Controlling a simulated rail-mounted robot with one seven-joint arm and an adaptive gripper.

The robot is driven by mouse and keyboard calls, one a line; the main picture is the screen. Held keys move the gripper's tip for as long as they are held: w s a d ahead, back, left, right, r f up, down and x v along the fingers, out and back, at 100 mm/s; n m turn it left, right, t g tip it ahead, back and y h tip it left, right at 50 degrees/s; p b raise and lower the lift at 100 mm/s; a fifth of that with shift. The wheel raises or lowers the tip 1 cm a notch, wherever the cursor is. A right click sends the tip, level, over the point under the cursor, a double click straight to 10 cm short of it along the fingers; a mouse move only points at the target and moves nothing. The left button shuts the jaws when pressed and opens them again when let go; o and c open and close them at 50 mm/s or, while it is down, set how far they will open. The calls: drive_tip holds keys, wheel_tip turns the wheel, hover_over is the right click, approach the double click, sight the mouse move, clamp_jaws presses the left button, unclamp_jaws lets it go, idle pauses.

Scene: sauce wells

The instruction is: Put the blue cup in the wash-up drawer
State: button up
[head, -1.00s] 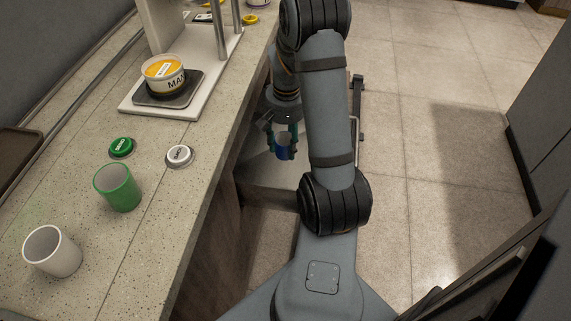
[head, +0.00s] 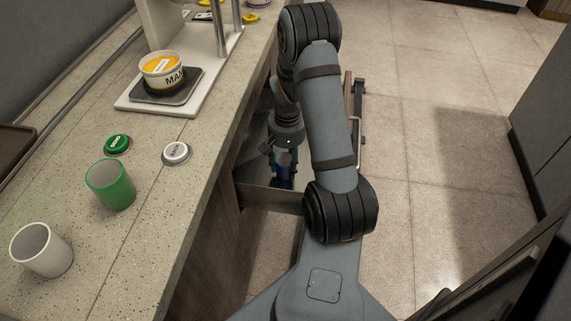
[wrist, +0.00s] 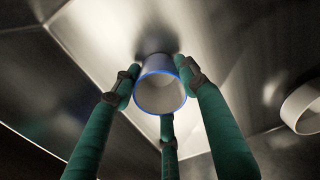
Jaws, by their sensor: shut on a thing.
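The blue cup (head: 284,159) is held low beside the counter, inside the open metal drawer (head: 268,199). In the wrist view the cup (wrist: 160,97) shows its blue rim and pale inside, with my gripper's green fingers around it. My gripper (head: 283,168) is shut on the cup in the head view, pointing down. The drawer's shiny floor (wrist: 98,28) lies close behind the cup in the wrist view. I cannot tell whether the cup's base touches it.
A pale round object (wrist: 300,108) shows at the right of the wrist view. On the counter are a green cup (head: 110,186), a white cup (head: 42,250), a green button (head: 118,144), a white button (head: 176,152) and a labelled tub (head: 161,72) on a scale.

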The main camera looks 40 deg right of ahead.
drive_tip(key=o, duration=1.3)
wheel_tip(320, 180, up, 12)
drive_tip(key=p, duration=0.4)
drive_tip(key=shift+s+d+r, duration=0.1)
drive_tip(key=shift+r, duration=0.05)
drive_tip(key=shift+o, duration=0.3)
